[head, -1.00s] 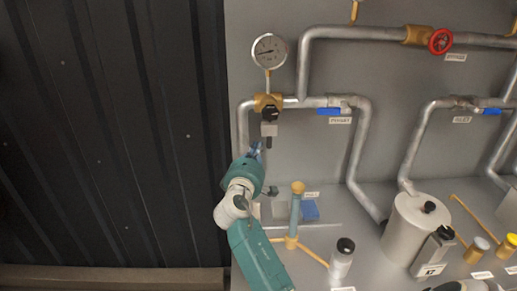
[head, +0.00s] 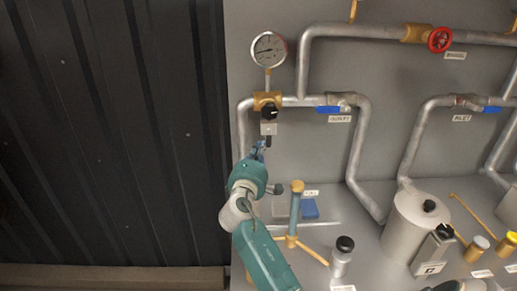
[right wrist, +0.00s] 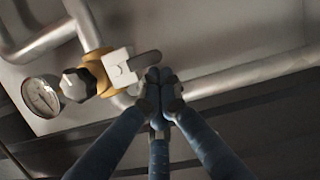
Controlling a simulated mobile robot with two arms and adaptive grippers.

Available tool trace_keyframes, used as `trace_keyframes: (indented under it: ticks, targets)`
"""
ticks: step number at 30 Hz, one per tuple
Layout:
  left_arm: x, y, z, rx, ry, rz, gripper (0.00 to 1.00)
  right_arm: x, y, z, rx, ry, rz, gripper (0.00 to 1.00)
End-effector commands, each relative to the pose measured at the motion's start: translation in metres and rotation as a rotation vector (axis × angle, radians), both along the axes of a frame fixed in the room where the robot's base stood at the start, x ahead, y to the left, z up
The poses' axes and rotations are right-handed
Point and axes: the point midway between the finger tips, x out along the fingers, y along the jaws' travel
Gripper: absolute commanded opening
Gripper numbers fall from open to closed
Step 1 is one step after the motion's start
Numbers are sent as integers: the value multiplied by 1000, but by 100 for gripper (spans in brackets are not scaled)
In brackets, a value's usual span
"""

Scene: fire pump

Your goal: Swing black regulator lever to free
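The black regulator lever (head: 268,141) hangs down below the dark knob of the brass regulator (head: 267,101), under a round gauge. In the right wrist view the lever (right wrist: 147,57) sticks out from a pale block beside the brass body. My right gripper (head: 258,152) is just below the lever's lower end. In the right wrist view its blue fingers come together at the tips (right wrist: 160,80), with nothing seen between them. The tips are very close to the lever's end; I cannot tell if they touch. My left gripper is not in view.
The gauge (head: 269,49) stands above the regulator. Grey pipes (head: 362,150) run along the panel to the right, with a blue handle (head: 334,110) and a red wheel (head: 440,39). A blue-and-brass upright part (head: 295,212) stands close to my right arm.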

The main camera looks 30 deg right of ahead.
Motion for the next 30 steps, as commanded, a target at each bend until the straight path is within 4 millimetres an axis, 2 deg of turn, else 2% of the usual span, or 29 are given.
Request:
trace_keyframes:
  ticks: [14,30]
  targets:
    - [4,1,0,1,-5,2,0,-4,-6,-4,-103,64,0,0]
    - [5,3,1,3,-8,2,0,-11,-19,-8,-327,202,-1,0]
